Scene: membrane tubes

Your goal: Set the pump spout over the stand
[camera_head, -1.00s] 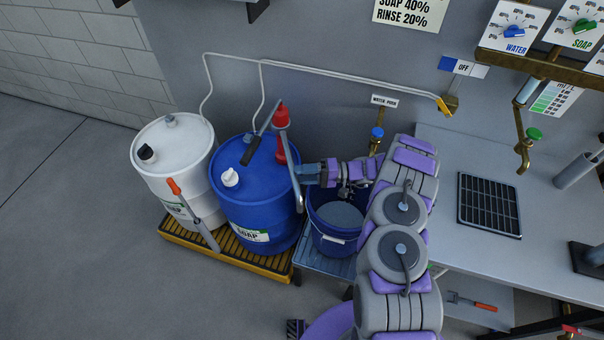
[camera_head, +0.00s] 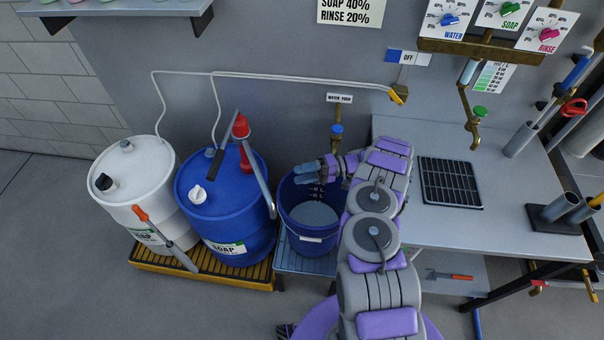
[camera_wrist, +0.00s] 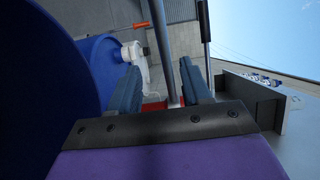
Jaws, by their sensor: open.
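The red hand pump (camera_head: 241,130) stands on the blue soap drum (camera_head: 222,215). Its grey spout pipe (camera_head: 262,182) slopes down along the drum's right side and ends left of the blue bucket (camera_head: 306,243). The bucket sits on the blue slatted stand (camera_head: 287,262), right of the drum. My gripper (camera_head: 298,173) is open and empty above the bucket, pointing left, apart from the pipe. In the wrist view, my open fingers (camera_wrist: 160,78) have a grey pipe (camera_wrist: 162,45) between them in the picture, with red behind.
A white drum (camera_head: 137,185) stands left on the yellow pallet (camera_head: 150,262). An orange-handled tool (camera_head: 165,240) leans in front. A water valve (camera_head: 337,130) is on the wall behind the bucket. The grey bench (camera_head: 450,230) borders my arm on the right.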

